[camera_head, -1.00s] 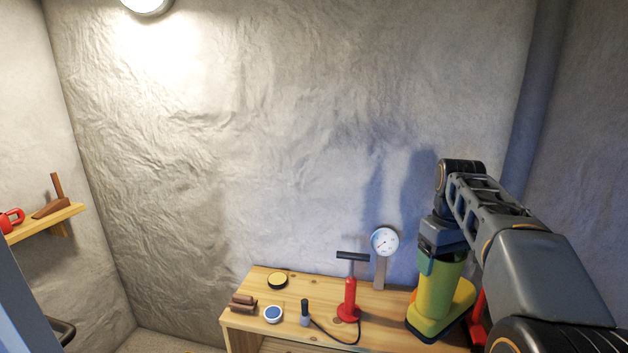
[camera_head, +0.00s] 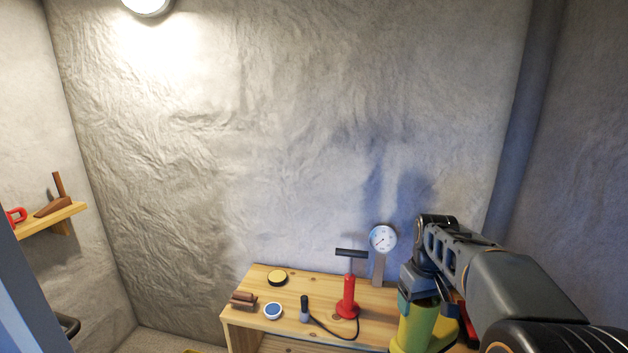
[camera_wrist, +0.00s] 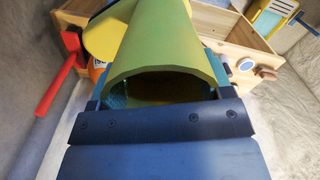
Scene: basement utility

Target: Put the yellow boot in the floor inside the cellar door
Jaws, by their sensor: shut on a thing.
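The yellow boot (camera_head: 417,325) is upright in my gripper (camera_head: 420,290), at the lower right of the head view, in front of the right part of the wooden bench. My gripper is shut on the top of its shaft. In the wrist view the boot (camera_wrist: 165,45) fills the upper middle, its open top facing the camera, and the gripper (camera_wrist: 155,100) spans its rim. The boot's lower end is cut off in the head view. No cellar door can be made out for certain.
A wooden bench (camera_head: 250,300) carries a red pump (camera_head: 347,300), a dial gauge (camera_head: 382,240), a blue-topped tin (camera_head: 273,311), a yellow-topped tin (camera_head: 277,278) and brown blocks (camera_head: 243,300). A wall shelf (camera_head: 50,217) is at left. A blue edge (camera_head: 20,300) stands at lower left.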

